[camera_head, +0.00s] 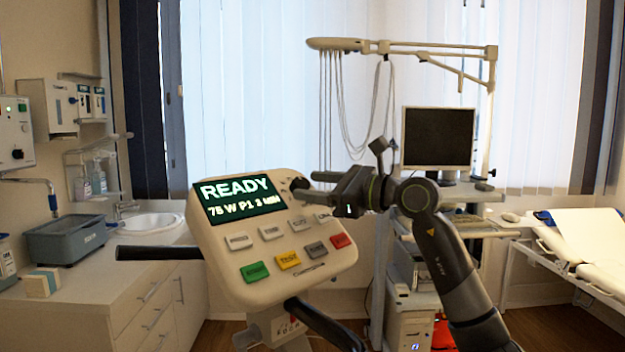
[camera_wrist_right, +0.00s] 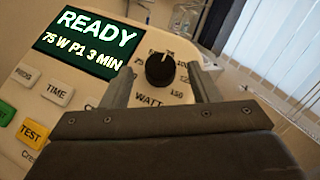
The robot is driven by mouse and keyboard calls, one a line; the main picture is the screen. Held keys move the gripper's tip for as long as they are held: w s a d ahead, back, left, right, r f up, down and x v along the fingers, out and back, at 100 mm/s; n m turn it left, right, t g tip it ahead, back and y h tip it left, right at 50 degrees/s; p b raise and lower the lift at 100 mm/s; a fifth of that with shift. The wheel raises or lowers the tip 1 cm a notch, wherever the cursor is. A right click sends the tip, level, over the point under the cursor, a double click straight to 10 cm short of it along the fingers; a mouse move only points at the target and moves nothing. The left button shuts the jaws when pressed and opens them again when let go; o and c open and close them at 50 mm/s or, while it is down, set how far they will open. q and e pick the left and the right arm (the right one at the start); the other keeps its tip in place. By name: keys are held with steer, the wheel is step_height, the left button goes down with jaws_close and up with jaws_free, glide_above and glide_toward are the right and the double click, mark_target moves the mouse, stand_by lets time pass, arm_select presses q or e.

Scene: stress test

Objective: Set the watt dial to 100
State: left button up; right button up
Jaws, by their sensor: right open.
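The watt dial is a black round knob with a pale pointer mark near its top; in the wrist view the dial (camera_wrist_right: 160,70) sits above the printed word WATT, with 75 at its left and 150 at its lower right. The display (camera_wrist_right: 85,42) reads READY, 75 W P1 3 MIN. My right gripper (camera_wrist_right: 160,88) is open, its two fingers on either side of the dial; whether they touch it I cannot tell. In the head view the right gripper (camera_head: 306,190) reaches in from the right and partly covers the dial (camera_head: 299,183). My left gripper is not in view.
The cream console (camera_head: 220,240) carries coloured and grey buttons below the display, including a red one (camera_head: 340,241) under my right gripper. Black bars (camera_head: 160,253) stick out beside and below it. A cart with a monitor (camera_head: 438,138) stands behind my right arm.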

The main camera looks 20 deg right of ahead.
steer(key=shift+w+a, duration=0.3)
steer(key=shift+a, duration=0.05)
steer(key=c, duration=1)
steer(key=shift+m+t, duration=0.3)
steer(key=shift+m, duration=0.1)
steer(key=m+t+h, duration=0.1)
steer(key=m+t+h+b, duration=0.1)
steer(key=m+h, duration=0.1)
steer(key=shift+s+a+f+m+b, duration=0.1)
steer(key=shift+s+a+m+b, duration=0.1)
steer(key=shift+a+m+b, duration=0.1)
steer(key=m+h+b, duration=0.1)
steer(key=m, duration=0.1)
steer(key=m+t+h, duration=0.1)
steer(key=m+h, duration=0.1)
steer(key=shift+s+a+t+b, duration=0.1)
steer(key=shift+a+t+b, duration=0.1)
steer(key=shift+t+b, duration=0.15)
steer(key=shift+a+m+h+b, duration=0.1)
steer(key=shift+m+h+b, duration=0.35)
steer(key=shift+m+h, duration=0.75)
